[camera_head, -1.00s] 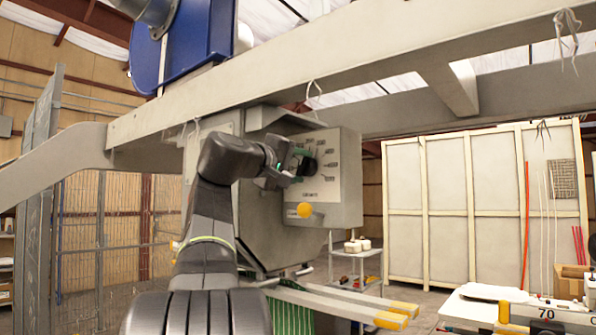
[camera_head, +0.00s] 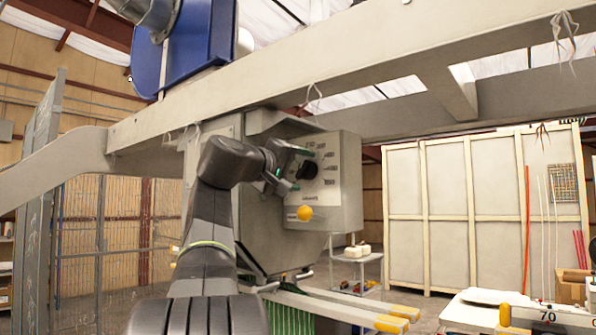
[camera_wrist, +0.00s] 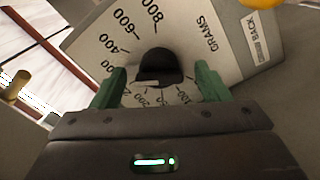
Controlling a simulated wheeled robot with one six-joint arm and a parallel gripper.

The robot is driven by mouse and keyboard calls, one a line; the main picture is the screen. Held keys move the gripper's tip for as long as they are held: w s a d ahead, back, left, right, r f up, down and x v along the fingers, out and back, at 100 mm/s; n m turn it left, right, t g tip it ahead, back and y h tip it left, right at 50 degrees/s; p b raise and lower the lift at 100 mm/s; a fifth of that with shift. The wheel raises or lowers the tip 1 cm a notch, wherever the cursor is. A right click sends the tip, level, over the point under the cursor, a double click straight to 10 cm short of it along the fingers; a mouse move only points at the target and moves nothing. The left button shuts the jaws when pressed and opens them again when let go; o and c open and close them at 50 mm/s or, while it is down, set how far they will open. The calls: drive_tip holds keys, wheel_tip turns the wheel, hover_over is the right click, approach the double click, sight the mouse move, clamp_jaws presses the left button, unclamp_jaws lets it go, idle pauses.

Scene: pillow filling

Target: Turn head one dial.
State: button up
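The head one dial is a black round knob (camera_head: 307,169) on the pale face of a grey box under the beam. The wrist view shows the knob (camera_wrist: 158,66) in front of the grams scale (camera_wrist: 205,65), with printed numbers around it. A light mark shows at the knob's lower edge; I cannot tell exactly which number it points to. My gripper (camera_head: 299,168) is at the dial's left. In the wrist view its two green fingers (camera_wrist: 160,72) are spread wide on either side of the knob, with gaps on both sides. It holds nothing.
A yellow ball-shaped button (camera_head: 305,213) is below the dial on the same box. A long grey beam (camera_head: 330,65) runs above my arm. Grey bars with yellow ends (camera_head: 390,324) stick out below.

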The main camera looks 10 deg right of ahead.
drive_tip(key=shift+s+a, duration=0.1)
drive_tip(key=b+v, duration=0.3)
drive_tip(key=v, duration=1)
drive_tip(key=shift+s+a, duration=0.15)
drive_tip(key=shift+a, duration=0.1)
drive_tip(key=p+x, duration=0.3)
drive_tip(key=x, duration=1.1)
drive_tip(key=shift+s+a, duration=0.1)
